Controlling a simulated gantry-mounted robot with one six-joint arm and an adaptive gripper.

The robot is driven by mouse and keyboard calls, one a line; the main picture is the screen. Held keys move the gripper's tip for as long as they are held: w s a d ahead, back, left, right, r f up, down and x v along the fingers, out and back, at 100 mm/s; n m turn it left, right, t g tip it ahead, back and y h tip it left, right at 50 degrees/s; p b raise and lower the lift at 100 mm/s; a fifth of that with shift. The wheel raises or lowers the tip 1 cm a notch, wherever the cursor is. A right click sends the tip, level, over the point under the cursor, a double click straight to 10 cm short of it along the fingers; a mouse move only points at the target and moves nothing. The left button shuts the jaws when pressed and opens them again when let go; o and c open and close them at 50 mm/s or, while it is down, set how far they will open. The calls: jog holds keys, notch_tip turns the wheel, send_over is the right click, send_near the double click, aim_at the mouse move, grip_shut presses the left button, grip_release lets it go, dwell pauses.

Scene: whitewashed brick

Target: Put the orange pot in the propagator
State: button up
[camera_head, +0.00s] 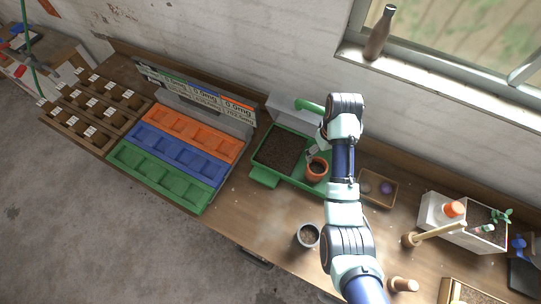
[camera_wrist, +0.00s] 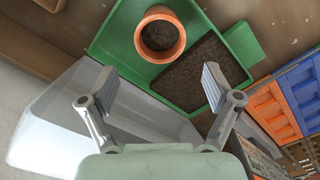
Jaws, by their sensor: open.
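The orange pot (camera_head: 317,170) stands upright at the right end of the green propagator tray (camera_head: 266,176), beside its dark soil bed. In the wrist view the pot (camera_wrist: 181,42) is seen from above, with brownish contents inside its rim, on the green tray (camera_wrist: 118,38). A pale translucent cover (camera_wrist: 60,118) lies beside the tray; it also shows behind it in the head view (camera_head: 284,104). My gripper (camera_wrist: 158,85) is open and empty, above the tray, with the pot beyond its fingertips and apart from them. In the head view my arm hides most of it.
Orange, blue and green seed trays (camera_head: 150,172) lie left of the propagator. A grey pot (camera_head: 299,238) stands near the bench front. A small wooden tray (camera_head: 391,196) and a white box (camera_head: 432,208) are at the right. A bottle (camera_head: 378,35) stands on the windowsill.

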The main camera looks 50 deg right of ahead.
jog(key=w+a+r+n+t+h, duration=0.1)
jog(key=w+a+r+t, duration=0.2)
jog(key=w+a, duration=0.35)
jog(key=w+a+r+n+t+h, duration=0.1)
jog(key=w+a+r+n+t, duration=0.15)
jog(key=a, duration=0.75)
jog(key=w+a+r+t, duration=0.2)
jog(key=w+a+r, duration=0.25)
jog(key=a, duration=0.45)
jog(key=s+a+r+n+t+y, duration=0.1)
jog(key=s+a+r+t, duration=0.1)
jog(key=a+r, duration=0.2)
jog(key=s+a+r+n+t+y, duration=0.1)
jog(key=a+r, duration=0.4)
jog(key=a, duration=0.5)
jog(key=shift+s+a+t, duration=0.15)
jog(key=shift+s+t, duration=0.4)
jog(key=shift+t, duration=0.6)
